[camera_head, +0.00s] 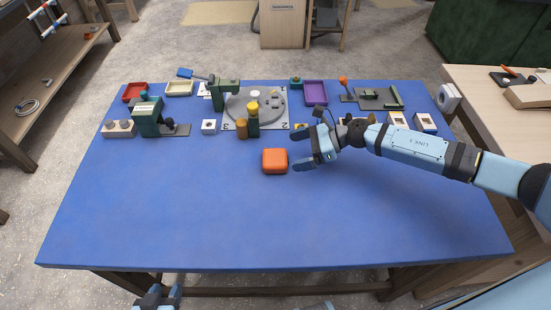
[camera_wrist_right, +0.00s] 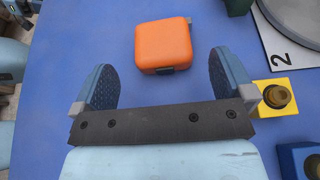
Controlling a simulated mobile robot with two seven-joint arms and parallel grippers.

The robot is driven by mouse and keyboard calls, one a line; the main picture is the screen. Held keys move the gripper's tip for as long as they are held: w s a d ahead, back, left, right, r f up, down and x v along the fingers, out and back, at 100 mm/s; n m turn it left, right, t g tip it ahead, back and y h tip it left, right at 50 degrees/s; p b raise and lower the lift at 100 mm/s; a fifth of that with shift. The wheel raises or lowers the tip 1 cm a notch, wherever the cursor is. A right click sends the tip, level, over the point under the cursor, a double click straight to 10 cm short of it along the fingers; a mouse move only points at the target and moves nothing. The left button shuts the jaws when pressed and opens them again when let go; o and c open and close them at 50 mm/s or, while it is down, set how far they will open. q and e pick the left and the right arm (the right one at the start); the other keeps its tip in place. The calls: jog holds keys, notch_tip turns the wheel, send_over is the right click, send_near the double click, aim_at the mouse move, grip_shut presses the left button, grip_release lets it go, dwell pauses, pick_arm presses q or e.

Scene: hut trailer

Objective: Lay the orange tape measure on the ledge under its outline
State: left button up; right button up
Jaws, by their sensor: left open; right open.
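The orange tape measure (camera_head: 275,161) lies on the blue table, near its middle. It also shows in the right wrist view (camera_wrist_right: 163,46), just beyond the fingertips and roughly between their lines. My right gripper (camera_head: 299,149) is open and empty, just right of the tape measure, its fingers pointing towards it. Both fingers also show in the right wrist view (camera_wrist_right: 158,72). My left gripper (camera_head: 158,296) is open at the bottom edge, in front of the table and far from the tape measure. I cannot make out a ledge or an outline in either view.
The blue table (camera_head: 200,215) is clear in front of the tape measure. Behind it stand a grey turntable (camera_head: 268,97), a green press (camera_head: 147,118), a purple tray (camera_head: 316,92) and several small blocks. A yellow block (camera_wrist_right: 276,98) is right of my right gripper. A wooden bench (camera_head: 500,105) stands right.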

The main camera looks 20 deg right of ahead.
aim_at(273, 156)
jog(key=shift+p+x, duration=0.5)
jog(key=shift+x, duration=3.05)
jog(key=shift+f, duration=0.1)
jog(key=c, duration=0.9)
jog(key=shift+c, duration=0.7)
